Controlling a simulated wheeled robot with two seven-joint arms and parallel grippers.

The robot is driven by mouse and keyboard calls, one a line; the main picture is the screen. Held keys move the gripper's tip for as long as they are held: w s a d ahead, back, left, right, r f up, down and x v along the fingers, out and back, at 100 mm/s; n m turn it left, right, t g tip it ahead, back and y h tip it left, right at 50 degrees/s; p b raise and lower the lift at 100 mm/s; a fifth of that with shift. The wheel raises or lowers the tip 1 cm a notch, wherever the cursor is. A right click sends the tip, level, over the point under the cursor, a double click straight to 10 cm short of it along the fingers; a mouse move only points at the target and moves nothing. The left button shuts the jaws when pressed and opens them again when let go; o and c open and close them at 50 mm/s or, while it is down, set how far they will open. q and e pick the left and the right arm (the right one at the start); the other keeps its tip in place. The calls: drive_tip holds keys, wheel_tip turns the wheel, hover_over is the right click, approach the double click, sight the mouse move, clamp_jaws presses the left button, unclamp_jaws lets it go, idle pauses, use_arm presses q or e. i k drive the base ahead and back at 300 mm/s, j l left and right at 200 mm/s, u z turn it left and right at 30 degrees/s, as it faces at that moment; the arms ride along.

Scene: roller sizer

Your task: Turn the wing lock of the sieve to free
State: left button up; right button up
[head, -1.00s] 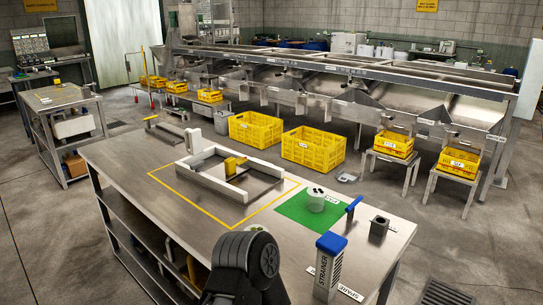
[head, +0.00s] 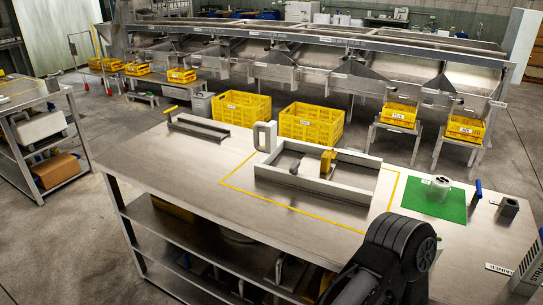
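The sieve is a flat rectangular frame with pale rims (head: 303,185), lying on the steel workbench inside a yellow outlined area. A yellow piece (head: 327,162), which looks like the wing lock, stands upright at the middle of the frame. A smaller dark piece sits inside the frame to its left. Whether the lock is in its locked or free position cannot be told. A dark, rounded link of my arm rises from the bottom edge, in front of the bench. Neither gripper's fingertips show, and nothing of mine touches the sieve.
Yellow crates (head: 311,123) stand behind.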

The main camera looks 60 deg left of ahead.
sight(293, 170)
drive_tip(key=k+j, duration=1.15)
